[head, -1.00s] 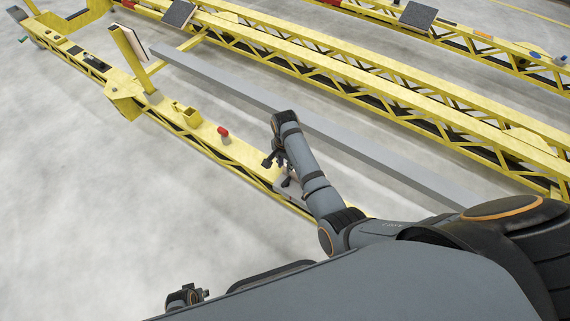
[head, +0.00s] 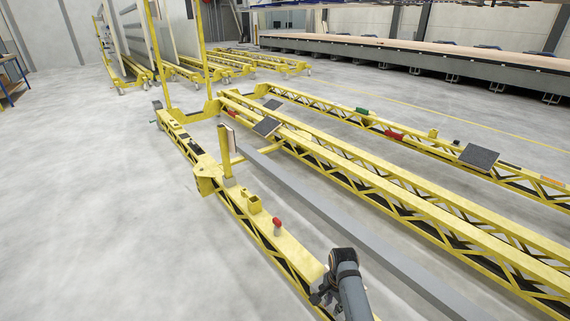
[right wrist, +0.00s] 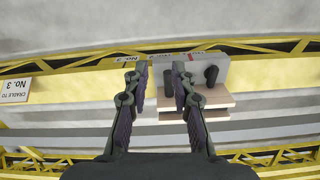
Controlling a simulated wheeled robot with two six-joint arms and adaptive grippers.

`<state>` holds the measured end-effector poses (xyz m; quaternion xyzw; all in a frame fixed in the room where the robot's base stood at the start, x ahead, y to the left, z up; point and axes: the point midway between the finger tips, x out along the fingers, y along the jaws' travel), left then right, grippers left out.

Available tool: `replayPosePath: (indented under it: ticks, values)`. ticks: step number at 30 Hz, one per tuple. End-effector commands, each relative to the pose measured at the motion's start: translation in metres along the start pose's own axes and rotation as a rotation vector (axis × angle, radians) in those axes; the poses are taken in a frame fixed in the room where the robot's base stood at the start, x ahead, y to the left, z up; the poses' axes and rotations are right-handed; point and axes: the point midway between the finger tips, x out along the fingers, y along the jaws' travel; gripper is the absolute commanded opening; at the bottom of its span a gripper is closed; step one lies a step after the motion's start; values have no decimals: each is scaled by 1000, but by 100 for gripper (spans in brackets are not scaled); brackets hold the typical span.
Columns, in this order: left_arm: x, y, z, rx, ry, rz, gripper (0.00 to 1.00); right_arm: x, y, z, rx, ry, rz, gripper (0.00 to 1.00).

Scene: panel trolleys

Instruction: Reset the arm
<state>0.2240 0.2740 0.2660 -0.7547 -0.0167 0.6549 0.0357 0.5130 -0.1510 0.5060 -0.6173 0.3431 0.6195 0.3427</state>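My right gripper (head: 322,297) shows small and partly hidden beside my grey forearm at the bottom of the head view. It is over the near yellow trolley beam (head: 262,238). In the right wrist view its two dark fingers (right wrist: 159,80) stand apart with a gap between them. Nothing is visibly held. Beyond the fingers are a beige board (right wrist: 222,101) and a grey block with a dark knob (right wrist: 211,75). My left gripper is not in view.
A red-topped peg (head: 277,224) stands on the near beam. A long grey bar (head: 330,210) lies beside it, with more yellow trolley beams (head: 390,190) to the right. Upright panels (head: 172,40) stand on trolleys at the back. The floor at left (head: 90,210) is clear.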

Motion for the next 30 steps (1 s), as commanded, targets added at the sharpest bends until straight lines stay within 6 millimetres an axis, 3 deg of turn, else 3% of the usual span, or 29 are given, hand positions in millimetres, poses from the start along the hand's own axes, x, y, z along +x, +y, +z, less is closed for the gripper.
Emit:
replayPosePath:
  ticks: [1, 8, 14, 20, 24, 30]
  values:
    - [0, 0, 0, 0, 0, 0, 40, 0, 0, 0, 0, 0, 0, 25]
    - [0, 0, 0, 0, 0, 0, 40, 53, 35, 2, -143, 16, -7, 25]
    - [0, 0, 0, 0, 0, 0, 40, 106, 80, 7, -310, 38, -15, 25]
    - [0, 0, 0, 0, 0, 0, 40, 164, 146, 17, -530, 73, -18, 25]
    - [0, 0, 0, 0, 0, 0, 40, 201, 206, 29, -713, 103, -15, 25]
    - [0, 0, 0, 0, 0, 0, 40, 236, 294, 46, -974, 152, -3, 25]
